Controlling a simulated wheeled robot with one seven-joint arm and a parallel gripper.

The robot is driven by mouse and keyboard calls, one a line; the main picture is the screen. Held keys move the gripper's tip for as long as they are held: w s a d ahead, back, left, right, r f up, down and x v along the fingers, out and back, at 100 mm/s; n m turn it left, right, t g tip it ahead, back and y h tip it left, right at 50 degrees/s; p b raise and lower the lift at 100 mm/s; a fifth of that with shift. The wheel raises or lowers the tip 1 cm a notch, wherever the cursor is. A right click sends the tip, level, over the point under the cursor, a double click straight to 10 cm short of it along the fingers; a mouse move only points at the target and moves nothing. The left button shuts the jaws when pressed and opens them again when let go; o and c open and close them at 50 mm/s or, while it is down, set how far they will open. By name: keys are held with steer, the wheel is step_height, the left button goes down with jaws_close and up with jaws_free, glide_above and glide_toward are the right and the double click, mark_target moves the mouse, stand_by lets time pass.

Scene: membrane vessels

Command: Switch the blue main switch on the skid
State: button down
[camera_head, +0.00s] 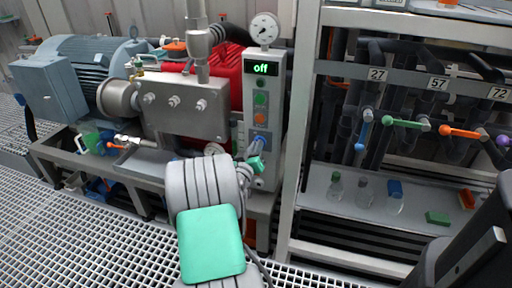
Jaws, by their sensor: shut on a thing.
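The grey control panel (282,105) stands upright on the skid and its display (262,69) reads "off" in green. The blue main switch (261,139) is low on the panel, partly hidden by my gripper. My gripper (257,150) is at the end of my arm, against the lower front of the panel, with its jaws shut on the blue main switch. The fingertips are small here and the switch's exact angle cannot be told.
A pressure gauge (264,29) sits above the panel. A grey-blue motor (88,75) and a steel pump block (178,105) are to the left. On the right, a rack (302,150) holds numbered pipes with coloured valve handles, with bottles (335,188) on its shelf. Grating floor is clear in front.

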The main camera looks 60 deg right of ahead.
steer(key=shift+n, duration=0.4)
steer(key=c, duration=1.5)
jaws_free()
steer(key=shift+o, duration=0.2)
steer(key=s+a, duration=0.1)
steer(key=a, duration=0.6)
steer(key=shift+s+a, duration=0.15)
steer(key=shift+a, duration=0.2)
